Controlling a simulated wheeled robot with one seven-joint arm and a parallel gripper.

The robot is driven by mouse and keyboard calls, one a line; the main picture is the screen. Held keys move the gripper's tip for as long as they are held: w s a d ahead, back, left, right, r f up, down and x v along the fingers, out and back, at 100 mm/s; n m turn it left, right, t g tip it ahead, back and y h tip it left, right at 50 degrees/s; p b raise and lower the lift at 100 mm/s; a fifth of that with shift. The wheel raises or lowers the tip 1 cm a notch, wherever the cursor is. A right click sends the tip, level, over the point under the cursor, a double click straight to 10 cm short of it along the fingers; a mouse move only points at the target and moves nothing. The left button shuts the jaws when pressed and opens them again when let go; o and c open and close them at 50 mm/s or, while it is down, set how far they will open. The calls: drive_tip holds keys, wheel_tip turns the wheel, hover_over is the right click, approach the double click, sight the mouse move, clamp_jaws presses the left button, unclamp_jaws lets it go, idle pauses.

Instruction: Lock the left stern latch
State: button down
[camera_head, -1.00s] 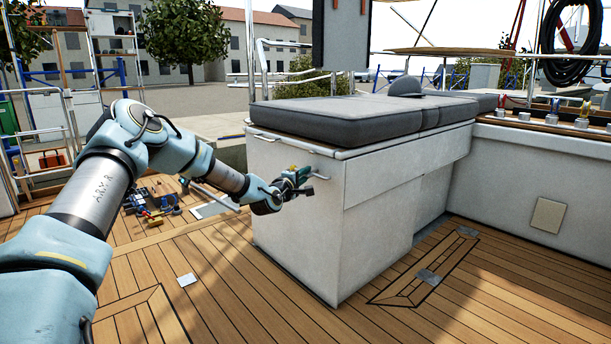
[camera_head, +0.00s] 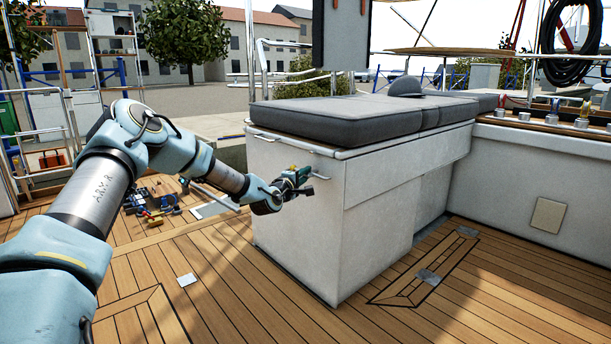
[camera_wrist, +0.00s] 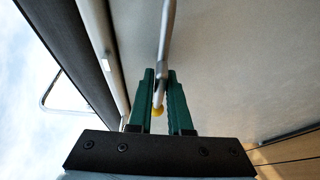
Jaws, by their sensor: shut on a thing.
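The stern locker (camera_head: 300,235) is a white box under grey cushions. A thin metal latch bar (camera_head: 317,150) sits on its upper front edge, just above my gripper, and another (camera_head: 262,137) is farther left. My gripper (camera_head: 303,183) is at the locker's front face. In the wrist view, my gripper's green fingers (camera_wrist: 162,90) are shut on a metal latch handle (camera_wrist: 166,40). The handle's yellow tip (camera_wrist: 158,110) shows between the fingers. The clamped part is mostly hidden in the head view, so I cannot tell how far the latch is turned.
Grey cushions (camera_head: 340,117) cover the locker top. A deck hatch (camera_head: 432,270) lies in the planks at right. Loose tools (camera_head: 155,200) lie on the deck behind my arm, and a shelf rack (camera_head: 85,100) stands at far left.

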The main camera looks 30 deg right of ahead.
drive_tip(key=shift+n+p, duration=0.3)
drive_tip(key=shift+p, duration=0.1)
drive_tip(key=shift+r+n+g+y+p, duration=0.1)
drive_tip(key=shift+n+g+y+p, duration=0.4)
drive_tip(key=shift+n+p, duration=0.7)
drive_tip(key=n+g+p, duration=0.1)
drive_tip(key=n, duration=0.1)
drive_tip(key=n+g+p, duration=0.1)
drive_tip(key=n+p, duration=0.1)
drive_tip(key=shift+n+g+y, duration=0.3)
drive_tip(key=shift+n+y, duration=0.1)
drive_tip(key=n+g+p, duration=0.2)
drive_tip(key=n+p, duration=0.2)
drive_tip(key=p, duration=0.1)
drive_tip(key=shift+g, duration=0.3)
drive_tip(key=shift+n+g+p, duration=0.6)
drive_tip(key=shift+n+p, duration=0.2)
drive_tip(key=shift+p, duration=0.3)
drive_tip(key=shift+f, duration=0.2)
drive_tip(key=c, duration=0.9)
unclamp_jaws()
drive_tip(key=shift+r, duration=0.1)
